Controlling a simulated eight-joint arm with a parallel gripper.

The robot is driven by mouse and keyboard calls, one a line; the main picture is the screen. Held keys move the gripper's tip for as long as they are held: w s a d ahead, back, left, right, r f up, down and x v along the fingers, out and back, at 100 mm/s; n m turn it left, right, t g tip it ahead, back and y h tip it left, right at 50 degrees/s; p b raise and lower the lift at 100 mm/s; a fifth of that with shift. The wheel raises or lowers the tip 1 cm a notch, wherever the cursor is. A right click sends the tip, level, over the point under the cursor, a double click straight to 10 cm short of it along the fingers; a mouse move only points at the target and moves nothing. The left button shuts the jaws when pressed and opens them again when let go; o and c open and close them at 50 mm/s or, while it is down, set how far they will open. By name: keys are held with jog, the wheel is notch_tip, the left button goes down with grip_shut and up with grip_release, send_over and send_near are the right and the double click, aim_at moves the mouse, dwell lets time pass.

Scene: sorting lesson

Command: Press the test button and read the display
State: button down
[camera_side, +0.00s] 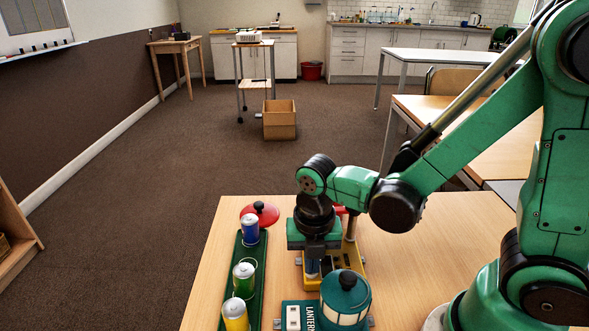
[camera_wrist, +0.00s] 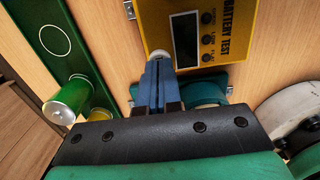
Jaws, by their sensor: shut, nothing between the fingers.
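The yellow battery tester (camera_wrist: 221,38) lies on the table in the wrist view, marked "BATTERY TEST". Its rectangular display (camera_wrist: 186,40) shows no figure I can read.
A green tray (camera_side: 237,270) at left holds blue (camera_side: 249,229), green (camera_side: 243,281) and yellow (camera_side: 235,315) cylinders. A red lid (camera_side: 260,213) is at its far end. A teal lantern (camera_side: 345,299) stands close in front. The table's right side (camera_side: 470,235) is clear.

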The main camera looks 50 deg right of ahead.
jog(key=shift+f, duration=0.1)
jog(key=shift+f, duration=0.85)
jog(key=shift+a+r, duration=0.2)
jog(key=shift+r, duration=4.2)
